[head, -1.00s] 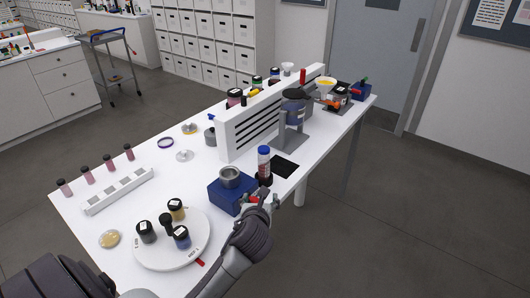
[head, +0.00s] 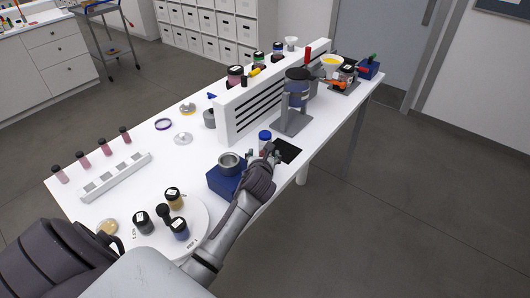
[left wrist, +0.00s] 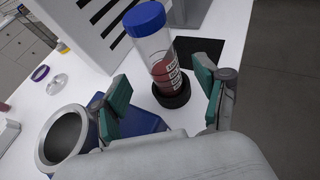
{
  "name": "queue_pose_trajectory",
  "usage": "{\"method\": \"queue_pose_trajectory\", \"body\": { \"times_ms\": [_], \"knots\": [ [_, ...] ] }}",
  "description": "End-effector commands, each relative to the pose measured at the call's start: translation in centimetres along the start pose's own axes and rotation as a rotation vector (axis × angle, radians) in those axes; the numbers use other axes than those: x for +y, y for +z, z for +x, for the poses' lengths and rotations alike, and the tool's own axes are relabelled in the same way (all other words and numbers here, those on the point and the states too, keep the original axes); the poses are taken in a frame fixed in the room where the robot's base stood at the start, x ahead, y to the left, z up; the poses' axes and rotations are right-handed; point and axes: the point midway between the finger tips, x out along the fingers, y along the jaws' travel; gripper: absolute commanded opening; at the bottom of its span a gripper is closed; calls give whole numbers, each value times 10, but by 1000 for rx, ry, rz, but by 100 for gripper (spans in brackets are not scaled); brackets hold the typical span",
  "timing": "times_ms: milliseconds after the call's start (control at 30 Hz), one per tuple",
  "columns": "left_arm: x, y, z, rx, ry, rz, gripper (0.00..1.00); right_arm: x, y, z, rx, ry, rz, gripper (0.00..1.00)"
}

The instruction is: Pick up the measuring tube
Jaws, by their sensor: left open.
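The measuring tube is clear with a blue cap, red contents and a black round base. In the left wrist view the tube (left wrist: 160,55) stands upright on the white table, between and just beyond my open fingers. In the head view only the upper part of the tube (head: 264,139) shows, as my left gripper (head: 269,154) covers the rest. My left gripper also shows in the left wrist view (left wrist: 165,102), its two green-padded fingers spread and empty. I cannot tell whether either pad touches the tube. My right gripper is not in view.
A blue block (head: 224,183) with a metal cup (head: 229,163) stands close to the left of the gripper. A black mat (head: 287,151) lies beyond the tube. A white slotted partition (head: 262,99) rises behind. A round white turntable (head: 150,243) holds several jars.

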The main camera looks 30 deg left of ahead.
Motion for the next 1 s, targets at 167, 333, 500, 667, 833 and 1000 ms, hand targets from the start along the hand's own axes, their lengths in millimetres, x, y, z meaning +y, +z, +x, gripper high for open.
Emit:
{"method": "queue_pose_trajectory", "body": {
  "times_ms": [167,333,500,667,833,1000],
  "knots": [
    [0,8,26,1,1,-3,73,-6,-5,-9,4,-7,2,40],
    [0,6,40,1,0,0,73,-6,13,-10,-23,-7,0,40],
    [0,6,41,0,-1,0,73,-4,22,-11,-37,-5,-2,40],
    [0,6,41,0,-1,0,60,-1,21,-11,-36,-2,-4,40],
    [0,6,41,0,-1,0,32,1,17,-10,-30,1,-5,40],
    [0,6,41,0,-1,0,3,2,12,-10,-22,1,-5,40]
  ]
}}
